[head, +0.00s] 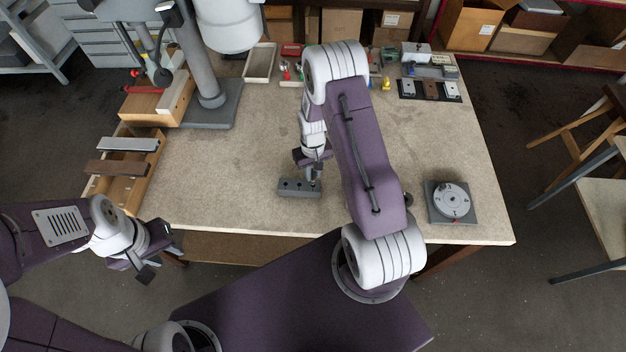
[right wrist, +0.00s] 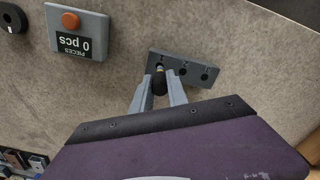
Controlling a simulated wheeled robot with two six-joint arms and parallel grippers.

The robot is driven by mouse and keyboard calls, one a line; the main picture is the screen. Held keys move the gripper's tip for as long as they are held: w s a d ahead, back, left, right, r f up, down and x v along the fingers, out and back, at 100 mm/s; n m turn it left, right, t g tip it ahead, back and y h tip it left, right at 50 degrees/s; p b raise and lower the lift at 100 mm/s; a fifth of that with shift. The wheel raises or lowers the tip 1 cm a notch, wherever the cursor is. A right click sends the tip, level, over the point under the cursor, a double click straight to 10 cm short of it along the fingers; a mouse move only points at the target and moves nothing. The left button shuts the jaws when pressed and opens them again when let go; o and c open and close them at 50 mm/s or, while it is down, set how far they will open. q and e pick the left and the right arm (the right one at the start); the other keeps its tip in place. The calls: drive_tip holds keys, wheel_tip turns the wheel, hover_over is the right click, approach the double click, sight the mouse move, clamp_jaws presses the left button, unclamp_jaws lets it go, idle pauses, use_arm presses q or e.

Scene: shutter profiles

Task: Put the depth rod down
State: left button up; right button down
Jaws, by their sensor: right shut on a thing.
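The depth rod (right wrist: 159,82) has a dark grip and a paler tip. My right gripper (right wrist: 160,88) is shut on its grip, and it also shows above the table in the head view (head: 315,181). The rod's tip end is at one of the holes of a grey block (right wrist: 183,69). I cannot tell how far it is in the hole. The block also shows near the table's front in the head view (head: 296,190). My left gripper (head: 163,257) is open and empty, off the table's front left corner.
A grey counter box (right wrist: 77,30) with an orange button reads 0 pcs. A round dial on a plate (head: 450,202) sits at the table's front right. A wooden crate with profiles (head: 125,150) is at the left. The table's middle left is clear.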

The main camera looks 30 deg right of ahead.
sight(313, 179)
drive_tip(key=f+b, duration=0.1)
drive_tip(key=f, duration=0.1)
drive_tip(key=f+b, duration=0.1)
drive_tip(key=shift+s+f+b, duration=0.2)
drive_tip(key=shift+f+b, duration=0.1)
drive_tip(key=shift+f, duration=0.1)
drive_tip(key=shift+w, duration=0.15)
drive_tip(key=shift+f, duration=0.1)
drive_tip(key=c, duration=1.3)
unclamp_jaws()
